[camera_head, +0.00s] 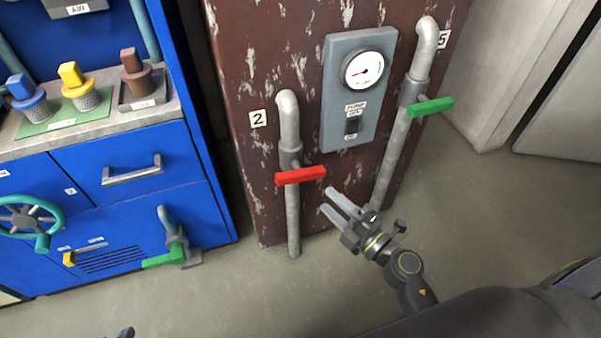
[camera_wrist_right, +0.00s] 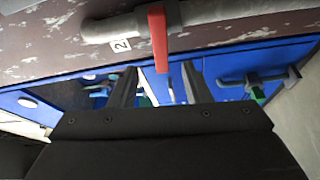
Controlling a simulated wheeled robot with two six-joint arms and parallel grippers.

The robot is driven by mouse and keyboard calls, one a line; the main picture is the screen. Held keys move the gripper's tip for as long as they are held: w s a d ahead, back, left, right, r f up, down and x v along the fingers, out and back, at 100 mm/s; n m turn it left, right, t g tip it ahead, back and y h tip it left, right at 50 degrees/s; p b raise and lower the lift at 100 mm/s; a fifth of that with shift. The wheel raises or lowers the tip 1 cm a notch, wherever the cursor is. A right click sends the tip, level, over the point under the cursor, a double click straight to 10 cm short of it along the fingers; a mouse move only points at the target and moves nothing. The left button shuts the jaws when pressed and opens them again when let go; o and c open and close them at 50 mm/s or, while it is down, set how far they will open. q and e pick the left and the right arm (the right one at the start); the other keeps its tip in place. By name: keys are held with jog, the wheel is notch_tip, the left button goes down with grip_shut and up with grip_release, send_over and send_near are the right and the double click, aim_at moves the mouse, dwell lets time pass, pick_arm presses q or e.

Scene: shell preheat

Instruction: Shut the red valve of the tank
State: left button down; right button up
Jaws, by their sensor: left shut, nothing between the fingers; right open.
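The red valve handle (camera_head: 300,175) sits on a grey pipe (camera_head: 293,222) marked 2, on the front of the rusty brown tank (camera_head: 262,60). The handle lies crosswise to the pipe. My right gripper (camera_head: 329,200) is open and empty, a little below and right of the handle, apart from it. In the right wrist view the red handle (camera_wrist_right: 157,38) lies ahead of the gap between the two fingers (camera_wrist_right: 159,78). Only a small dark tip of my left gripper (camera_head: 125,332) shows at the bottom edge of the head view; it is shut and empty.
A green valve handle (camera_head: 431,106) sits on a second pipe marked 5, right of the gauge panel (camera_head: 338,125). A blue cabinet (camera_head: 130,215) with a teal wheel (camera_head: 30,217) and a green lever (camera_head: 163,260) stands left. The floor in front is clear.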

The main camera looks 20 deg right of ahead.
aim_at(304, 179)
jog(key=x, duration=0.9)
jog(key=shift+w+a, duration=0.15)
jog(key=shift+w, duration=0.2)
pick_arm(q)
jog(key=shift+w+a+r+t, duration=0.2)
jog(key=shift+w+r+t, duration=0.3)
jog(key=shift+w, duration=0.2)
pick_arm(e)
jog(key=shift+w+a, duration=0.25)
jog(key=shift+w, duration=0.35)
jog(key=shift+c, duration=0.4)
grip_shut()
jog(key=shift+n+g+p, duration=0.3)
jog(key=shift+n+p, duration=0.4)
jog(key=shift+p, duration=0.5)
pick_arm(q)
jog(key=s+d+f+g, duration=0.1)
jog(key=s+f+g, duration=0.5)
jog(key=s, duration=0.2)
jog(key=shift+s+d+f+h, duration=0.15)
jog(key=shift+s+d+h, duration=0.1)
jog(key=shift+d+h, duration=0.15)
jog(key=shift+a, duration=0.1)
pick_arm(e)
jog(key=shift+o, duration=0.4)
grip_release()
